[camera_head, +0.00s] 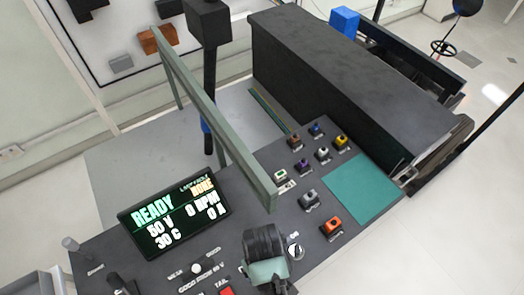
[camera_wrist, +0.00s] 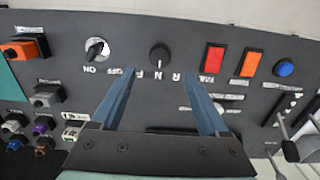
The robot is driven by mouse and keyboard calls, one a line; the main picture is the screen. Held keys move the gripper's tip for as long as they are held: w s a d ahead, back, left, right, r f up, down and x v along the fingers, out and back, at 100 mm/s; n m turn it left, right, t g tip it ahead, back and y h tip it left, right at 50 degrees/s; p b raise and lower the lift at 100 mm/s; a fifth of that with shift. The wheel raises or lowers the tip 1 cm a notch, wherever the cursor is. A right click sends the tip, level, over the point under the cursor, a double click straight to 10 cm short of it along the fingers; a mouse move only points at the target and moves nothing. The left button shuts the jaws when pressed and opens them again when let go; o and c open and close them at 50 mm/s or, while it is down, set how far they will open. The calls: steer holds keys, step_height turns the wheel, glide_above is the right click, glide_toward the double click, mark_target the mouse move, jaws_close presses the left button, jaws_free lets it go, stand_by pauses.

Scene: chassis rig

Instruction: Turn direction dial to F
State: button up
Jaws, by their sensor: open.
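The direction dial (camera_wrist: 160,57) is a round black knob on the dark panel in the wrist view. The letters R, N and F stand beside it, and its pale mark appears to point at N. My gripper (camera_wrist: 158,78) is open, with its two blue fingers apart on either side of the lettering. The fingertips lie just short of the dial in the picture, and nothing is between them. I cannot tell their height above the panel. In the head view my wrist covers the dial.
An ON/OFF knob (camera_wrist: 97,50) sits left of the dial, and red (camera_wrist: 213,58) and orange (camera_wrist: 250,64) buttons sit right of it. A display (camera_head: 175,216) reads READY. A green frame bar (camera_head: 228,135) stands above the console. A teal mat (camera_head: 362,188) lies clear.

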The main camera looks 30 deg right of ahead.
step_height(320, 180, down, 8)
steer(key=shift+w+f, duration=0.1)
steer(key=shift+f, duration=0.05)
steer(key=shift+c, duration=0.3)
jaws_close()
